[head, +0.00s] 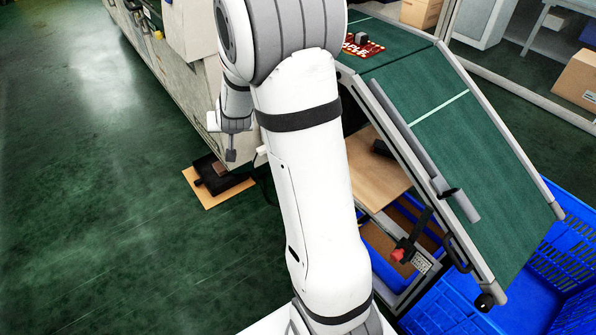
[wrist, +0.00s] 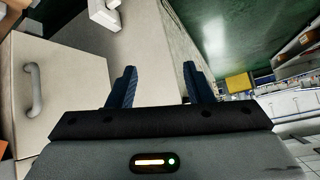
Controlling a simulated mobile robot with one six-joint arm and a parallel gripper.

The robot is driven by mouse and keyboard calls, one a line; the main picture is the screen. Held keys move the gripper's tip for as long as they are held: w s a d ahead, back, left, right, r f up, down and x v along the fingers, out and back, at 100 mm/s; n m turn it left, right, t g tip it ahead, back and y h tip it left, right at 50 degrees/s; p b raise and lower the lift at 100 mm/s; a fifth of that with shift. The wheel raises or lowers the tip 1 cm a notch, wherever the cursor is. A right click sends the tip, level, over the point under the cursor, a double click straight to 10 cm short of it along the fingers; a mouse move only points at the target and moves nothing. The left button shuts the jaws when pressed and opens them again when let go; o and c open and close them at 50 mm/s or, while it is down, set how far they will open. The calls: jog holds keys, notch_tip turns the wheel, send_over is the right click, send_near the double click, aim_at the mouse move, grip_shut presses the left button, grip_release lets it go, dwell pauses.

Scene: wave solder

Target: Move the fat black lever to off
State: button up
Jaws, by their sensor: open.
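I cannot make out the fat black lever for certain in either view. In the head view, a dark bar (head: 418,228) with a red end (head: 398,255) sits on the conveyor's lower frame; I cannot tell if it is the lever. Small dark and yellow fittings (head: 157,34) on the machine's side are too small to identify.
The sloping green conveyor (head: 480,150) stands right of my arm, above blue crates (head: 450,305). A black object (head: 222,183) on a brown board lies below my gripper. A handled pale panel (wrist: 70,105) is close. Floor at left is clear.

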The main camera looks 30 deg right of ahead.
jog(key=w+d+f+m+h+b, duration=0.2)
jog(key=w+d+f+h+b, duration=0.15)
jog(key=d+f, duration=0.6)
jog(key=w+d+f+m+h+b, duration=0.2)
jog(key=d+f+h+b, duration=0.15)
jog(key=f, duration=1.05)
jog(key=s+d+f+g+h+b, duration=0.1)
jog(key=s+d+f+h+b, duration=0.1)
jog(key=s+d+f+h, duration=0.3)
jog(key=s+d+f+m+g+h+b, duration=0.1)
jog(key=s+f+g, duration=0.15)
jog(key=f, duration=0.45)
jog(key=s+d+f+g+h+b, duration=0.1)
jog(key=s+d+f+h+b, duration=0.2)
jog(key=f, duration=0.4)
jog(key=shift+t, duration=0.25)
jog(key=x, duration=0.5)
jog(key=s+x, duration=0.1)
jog(key=x, duration=0.1)
jog(key=shift+d+r, duration=0.2)
jog(key=shift+d, duration=0.25)
jog(key=shift+c, duration=0.6)
